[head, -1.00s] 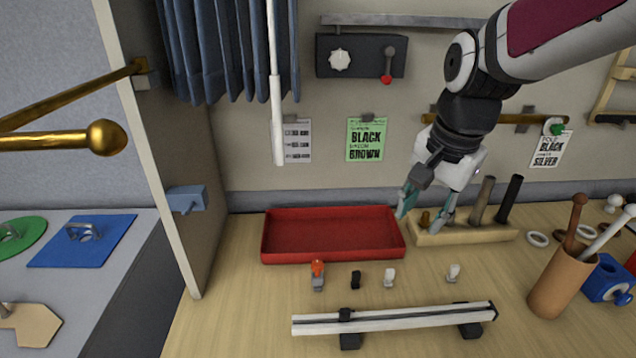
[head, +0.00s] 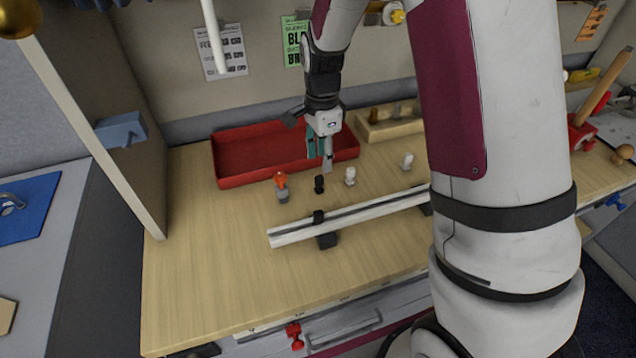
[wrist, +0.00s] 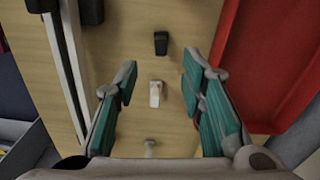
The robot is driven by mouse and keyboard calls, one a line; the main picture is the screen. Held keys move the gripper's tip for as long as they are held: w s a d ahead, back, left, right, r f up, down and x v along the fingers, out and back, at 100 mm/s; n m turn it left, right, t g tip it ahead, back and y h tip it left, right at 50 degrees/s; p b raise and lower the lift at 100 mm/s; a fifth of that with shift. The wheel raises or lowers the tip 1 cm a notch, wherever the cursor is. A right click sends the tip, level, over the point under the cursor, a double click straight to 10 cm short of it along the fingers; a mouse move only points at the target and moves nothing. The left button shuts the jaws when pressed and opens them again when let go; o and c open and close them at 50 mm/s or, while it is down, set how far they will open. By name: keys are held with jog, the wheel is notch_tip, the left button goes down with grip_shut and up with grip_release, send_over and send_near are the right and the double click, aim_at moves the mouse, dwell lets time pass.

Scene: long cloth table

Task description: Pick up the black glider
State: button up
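The black glider (head: 319,184) is a small dark piece standing on the wooden table, between the orange-topped grey piece (head: 282,188) and a white glider (head: 350,177). My gripper (head: 320,160) is open and empty, pointing down above the table behind these pieces, by the front edge of the red tray. In the wrist view, the black glider (wrist: 161,43) lies beyond the fingertips, roughly in line with the gap. The white glider (wrist: 156,93) shows between the open fingers (wrist: 160,78). No finger visibly touches either piece.
The red tray (head: 228,178) stands behind the gliders. A white rail (head: 290,235) on black supports lies in front of them. Another white piece (head: 407,161) stands to the right. A wooden block with pegs (head: 372,131) is at the back. The table's front left is clear.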

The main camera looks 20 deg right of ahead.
aim_at(319, 177)
jog(key=shift+a+f+p, duration=0.15)
jog(key=shift+f+p, duration=0.1)
jog(key=shift+f, duration=1.6)
jog(key=shift+a+f+p, duration=0.15)
jog(key=shift+f+p, duration=0.05)
jog(key=shift+f, duration=1.65)
jog(key=c, duration=0.9)
